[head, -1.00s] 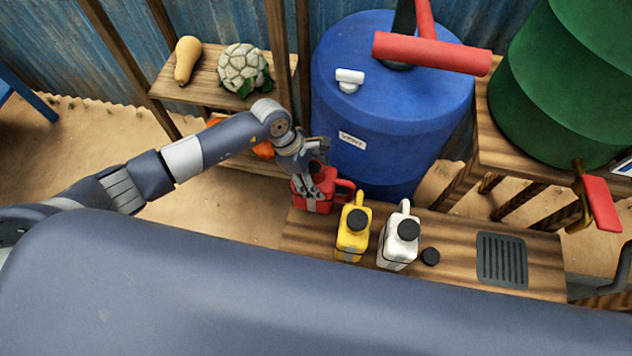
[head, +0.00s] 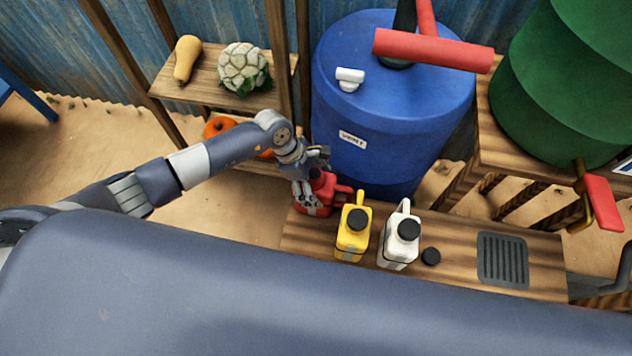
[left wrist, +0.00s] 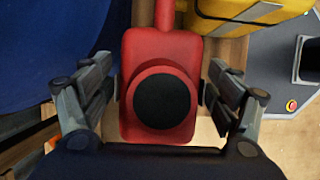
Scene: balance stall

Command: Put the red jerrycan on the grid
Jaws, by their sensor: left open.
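The red jerrycan (head: 325,192) stands upright at the left end of the low wooden bench, partly hidden by my left gripper (head: 312,193). In the left wrist view the red jerrycan (left wrist: 160,52) shows from above with its dark round cap. The fingers of my left gripper (left wrist: 161,92) are open, one on each side of the can. A small gap shows on the left side; on the right the finger pad is very close to the can, and contact is unclear. The dark slatted grid (head: 502,260) lies empty at the right end of the bench. My right gripper is not in view.
A yellow jerrycan (head: 353,232) and a white jerrycan (head: 398,240) stand between the red one and the grid. A loose black cap (head: 431,256) lies beside the white one. A blue barrel (head: 390,110) stands close behind the bench. A red-handled tap (head: 598,203) hangs at the right.

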